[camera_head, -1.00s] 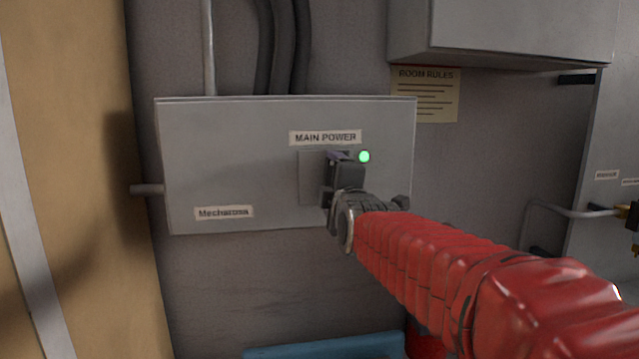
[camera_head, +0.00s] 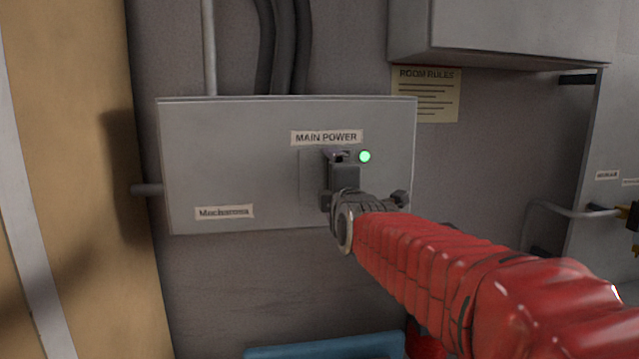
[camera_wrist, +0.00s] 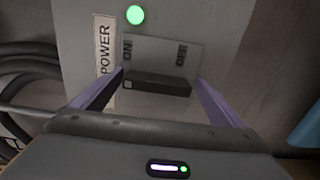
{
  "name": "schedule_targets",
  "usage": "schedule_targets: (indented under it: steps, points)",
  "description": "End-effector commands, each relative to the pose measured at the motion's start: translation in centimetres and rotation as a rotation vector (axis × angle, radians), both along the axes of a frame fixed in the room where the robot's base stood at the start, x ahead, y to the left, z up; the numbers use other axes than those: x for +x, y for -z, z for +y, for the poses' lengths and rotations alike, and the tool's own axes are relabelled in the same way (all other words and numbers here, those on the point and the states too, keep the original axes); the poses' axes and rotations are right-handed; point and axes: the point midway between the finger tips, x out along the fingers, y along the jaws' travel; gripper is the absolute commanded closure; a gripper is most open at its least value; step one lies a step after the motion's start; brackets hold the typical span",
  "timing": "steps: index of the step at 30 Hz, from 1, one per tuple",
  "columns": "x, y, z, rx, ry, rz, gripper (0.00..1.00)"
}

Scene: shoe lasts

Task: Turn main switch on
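The main switch panel (camera_head: 310,180) is on a grey box under a "MAIN POWER" label (camera_head: 326,137). A lit green light (camera_head: 364,156) is to its right.
The grey box (camera_head: 235,165) is on the wall with thick cables (camera_head: 282,50) above. A larger grey box (camera_head: 500,30) and a room rules sheet (camera_head: 425,95) are at upper right. A tan panel (camera_head: 85,150) stands at left. A blue object (camera_head: 325,346) is below.

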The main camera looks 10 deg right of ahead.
Motion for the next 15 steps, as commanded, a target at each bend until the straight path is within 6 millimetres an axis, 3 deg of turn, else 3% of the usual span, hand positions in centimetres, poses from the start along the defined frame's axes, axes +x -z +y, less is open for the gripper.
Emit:
schedule_targets:
  steps: [15]
  points:
    - [-1.0,-0.3,-0.1,0.002,0.002,-0.005,0.04]
